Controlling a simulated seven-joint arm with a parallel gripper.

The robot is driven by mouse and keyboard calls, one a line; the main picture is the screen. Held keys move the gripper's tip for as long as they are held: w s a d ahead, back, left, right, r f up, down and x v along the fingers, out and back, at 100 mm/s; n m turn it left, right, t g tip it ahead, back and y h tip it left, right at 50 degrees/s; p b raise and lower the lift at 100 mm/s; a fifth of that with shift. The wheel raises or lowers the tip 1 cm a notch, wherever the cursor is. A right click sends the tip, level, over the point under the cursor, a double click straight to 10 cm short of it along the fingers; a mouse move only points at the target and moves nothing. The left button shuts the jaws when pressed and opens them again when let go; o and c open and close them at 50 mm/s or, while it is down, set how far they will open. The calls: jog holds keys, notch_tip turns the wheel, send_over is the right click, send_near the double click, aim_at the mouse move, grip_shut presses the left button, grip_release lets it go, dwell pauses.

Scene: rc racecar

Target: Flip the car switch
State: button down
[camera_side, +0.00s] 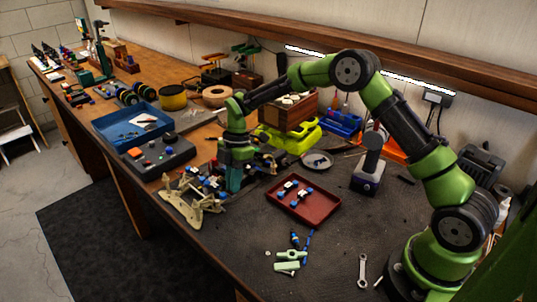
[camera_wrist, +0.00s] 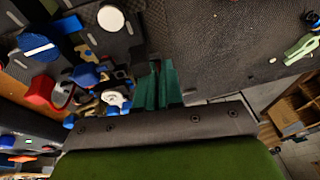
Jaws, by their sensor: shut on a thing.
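The car (camera_side: 186,200) is a tan open chassis with blue and dark parts, near the front edge of the bench in the side view. Some of its parts (camera_wrist: 92,82), blue, white and tan, show left of the fingers in the wrist view. My gripper (camera_side: 234,188) points down at the car's right end, with green fingers low among the parts. In the wrist view the fingers (camera_wrist: 162,70) are close together. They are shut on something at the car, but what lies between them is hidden. I cannot make out the switch.
A red tray (camera_side: 303,212) with blue-tipped parts lies to the right. A dark box with coloured buttons (camera_side: 160,155) and a blue bin (camera_side: 125,137) stand to the left. A yellow-green stand (camera_side: 290,137) is behind. A wrench (camera_side: 362,270) and pale green parts (camera_side: 290,260) lie in front.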

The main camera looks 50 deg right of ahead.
jog(key=shift+s+a+f, duration=0.1)
jog(key=shift+s+a, duration=0.05)
jog(key=shift+s, duration=0.1)
jog(key=shift+r, duration=0.3)
jog(key=v, duration=1.3)
jog(key=shift+a+r, duration=0.2)
jog(key=shift+r, duration=0.15)
jog(key=shift+s, duration=0.1)
